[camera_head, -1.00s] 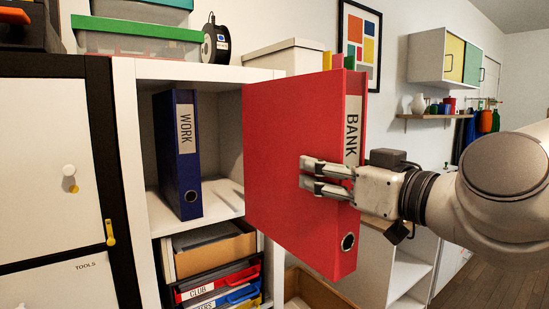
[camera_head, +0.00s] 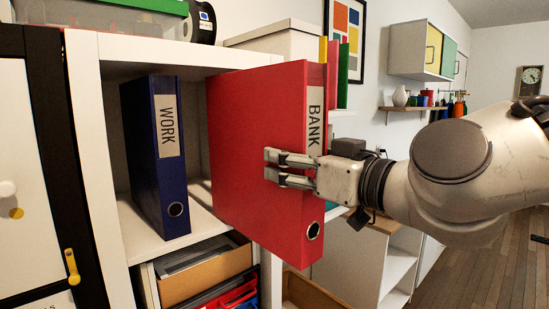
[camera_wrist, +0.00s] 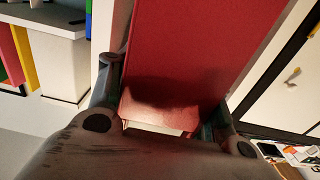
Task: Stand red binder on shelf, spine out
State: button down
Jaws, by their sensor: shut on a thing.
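The red binder (camera_head: 255,150) is upright in the head view, with its spine labelled BANK facing out towards me. My gripper (camera_head: 290,169) is shut on the red binder at its spine edge, one finger pair showing on the left face. The binder's far edge overlaps the opening of the white shelf (camera_head: 88,130); how deep it reaches inside is hard to tell. The blue WORK binder (camera_head: 155,160) stands in the same compartment to the left, with a gap between them. In the wrist view the red binder (camera_wrist: 190,45) fills the space between the fingers.
Below the compartment are a cardboard box (camera_head: 205,277) and colored folders (camera_head: 238,292). A white box (camera_head: 280,38) sits on top of the shelf. Yellow, red and green books (camera_head: 343,70) stand behind the binder on the right. A black-framed cabinet is at left.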

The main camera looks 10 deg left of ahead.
aim_at(216, 144)
jog(key=x, duration=2.5)
jog(key=shift+d, duration=0.1)
jog(key=shift+f, duration=0.1)
dwell(0.5)
jog(key=c, duration=0.6)
grip_release()
jog(key=shift+o, duration=0.2)
